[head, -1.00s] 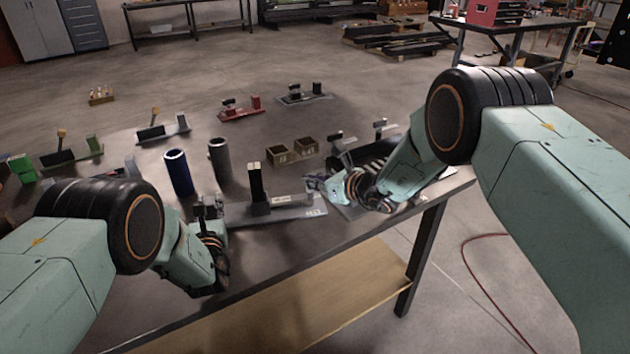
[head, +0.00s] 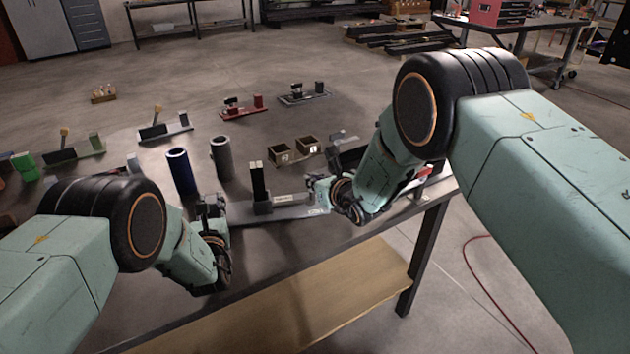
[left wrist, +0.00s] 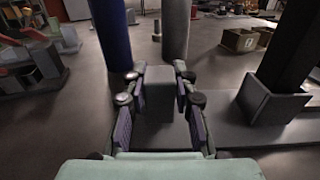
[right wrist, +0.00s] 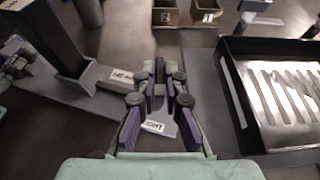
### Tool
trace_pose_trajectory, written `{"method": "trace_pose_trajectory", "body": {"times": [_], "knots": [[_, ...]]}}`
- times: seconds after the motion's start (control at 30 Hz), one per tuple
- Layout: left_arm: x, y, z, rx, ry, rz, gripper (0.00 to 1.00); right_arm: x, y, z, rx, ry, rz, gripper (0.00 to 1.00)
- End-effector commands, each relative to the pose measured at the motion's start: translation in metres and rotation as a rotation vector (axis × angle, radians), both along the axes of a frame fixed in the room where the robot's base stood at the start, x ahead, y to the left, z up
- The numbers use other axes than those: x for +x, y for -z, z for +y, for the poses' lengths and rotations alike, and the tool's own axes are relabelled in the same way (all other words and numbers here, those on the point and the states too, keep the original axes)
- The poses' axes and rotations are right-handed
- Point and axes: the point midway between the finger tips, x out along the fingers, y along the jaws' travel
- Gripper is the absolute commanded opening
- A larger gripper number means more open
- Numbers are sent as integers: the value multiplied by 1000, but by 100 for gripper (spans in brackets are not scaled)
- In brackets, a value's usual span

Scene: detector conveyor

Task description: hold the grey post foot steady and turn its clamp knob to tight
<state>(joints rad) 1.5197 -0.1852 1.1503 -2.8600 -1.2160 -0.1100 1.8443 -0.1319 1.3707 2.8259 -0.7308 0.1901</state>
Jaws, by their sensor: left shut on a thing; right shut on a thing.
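The grey post foot (head: 285,213) lies along the table's front edge, with a dark upright post (head: 259,182) on it. My left gripper (head: 212,206) is shut on the grey block (left wrist: 160,95) at the foot's left end. My right gripper (head: 320,186) is at the foot's right end. In the right wrist view, my right gripper (right wrist: 160,78) is closed on a narrow grey piece, apparently the clamp knob, mostly hidden by the fingers. A white label (right wrist: 122,77) lies left of the fingers. A second label (right wrist: 153,127), seemingly reading TIGHT, shows between them.
A blue cylinder (head: 180,172) and a grey cylinder (head: 221,159) stand behind my left gripper. Two small brown boxes (head: 283,155) sit behind the foot. A black slotted tray (right wrist: 235,88) is close on the right of my right gripper. The table's front edge is near.

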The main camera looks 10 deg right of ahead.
Motion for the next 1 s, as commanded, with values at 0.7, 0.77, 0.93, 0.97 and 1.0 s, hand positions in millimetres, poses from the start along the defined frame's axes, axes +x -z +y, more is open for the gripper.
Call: {"method": "trace_pose_trajectory", "body": {"times": [0.7,0.77,0.93,0.97,1.0], "knots": [[-1,2,-1,0,3,4,0,0,0,0,0,-1,0,33],[-1,2,-1,0,3,4,0,0,0,0,0,-1,0,33],[-1,2,-1,0,2,4,0,-7,-4,-3,0,0,1,33],[-1,2,-1,0,2,4,0,-10,-5,-4,-1,0,0,33],[-1,2,-1,0,2,4,0,-14,-7,-6,-1,0,1,33]]}}
